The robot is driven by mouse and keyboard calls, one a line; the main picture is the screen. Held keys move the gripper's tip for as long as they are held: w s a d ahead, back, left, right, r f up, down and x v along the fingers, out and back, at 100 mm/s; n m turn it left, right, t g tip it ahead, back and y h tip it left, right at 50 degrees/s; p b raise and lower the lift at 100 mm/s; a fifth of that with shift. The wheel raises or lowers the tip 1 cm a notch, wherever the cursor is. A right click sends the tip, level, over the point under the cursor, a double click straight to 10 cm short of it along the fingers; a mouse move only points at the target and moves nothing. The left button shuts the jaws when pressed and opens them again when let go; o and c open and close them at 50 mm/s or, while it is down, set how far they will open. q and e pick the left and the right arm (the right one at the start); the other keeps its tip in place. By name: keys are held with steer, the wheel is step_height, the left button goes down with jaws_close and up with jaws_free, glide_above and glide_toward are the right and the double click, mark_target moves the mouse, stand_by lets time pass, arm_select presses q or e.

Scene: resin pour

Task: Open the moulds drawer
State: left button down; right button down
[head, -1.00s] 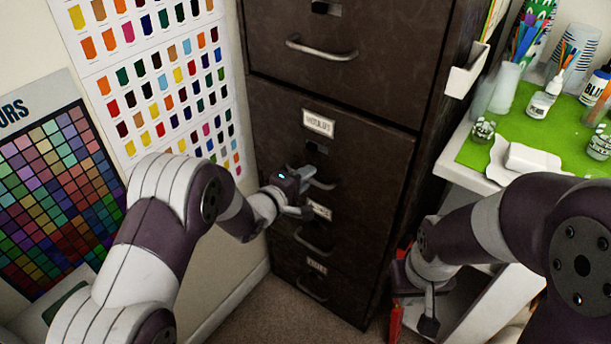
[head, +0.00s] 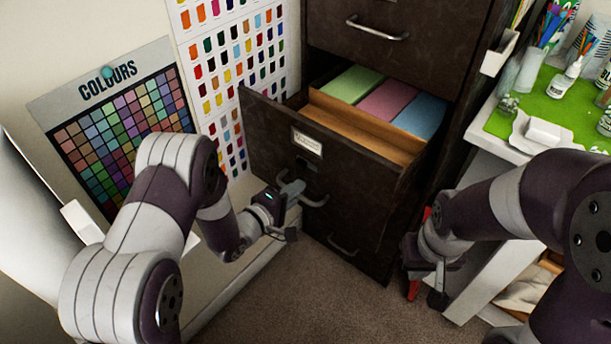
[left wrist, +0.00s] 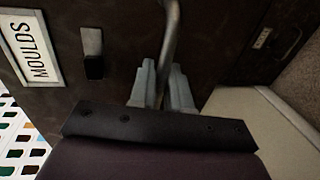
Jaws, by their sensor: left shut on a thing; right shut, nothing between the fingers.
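The moulds drawer (head: 345,165) stands well out from the dark cabinet. Inside it show a wooden divider and green, pink and blue blocks. Its label (left wrist: 31,49) reads MOULDS in the left wrist view. My left gripper (head: 292,190) is shut on the drawer's metal handle (head: 314,202); the handle also runs between the fingers in the left wrist view (left wrist: 169,45). My right gripper (head: 437,285) is shut and empty, low at the right beside the cabinet.
A shut drawer with a handle (head: 377,29) is above, and another handle (head: 342,247) is below. A white table with a green mat (head: 555,103) stands at the right. Colour charts (head: 115,110) hang at the left. Carpet (head: 330,300) in front is clear.

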arm_select(q)
steer(key=shift+v, duration=0.9)
steer(key=shift+f, duration=0.2)
steer(key=c, duration=1.3)
jaws_free()
steer(key=shift+c, duration=0.2)
steer(key=shift+a, duration=0.1)
steer(key=p+v, duration=0.2)
steer(key=v, duration=1)
steer(key=shift+s, duration=0.3)
steer(key=shift+a, duration=0.15)
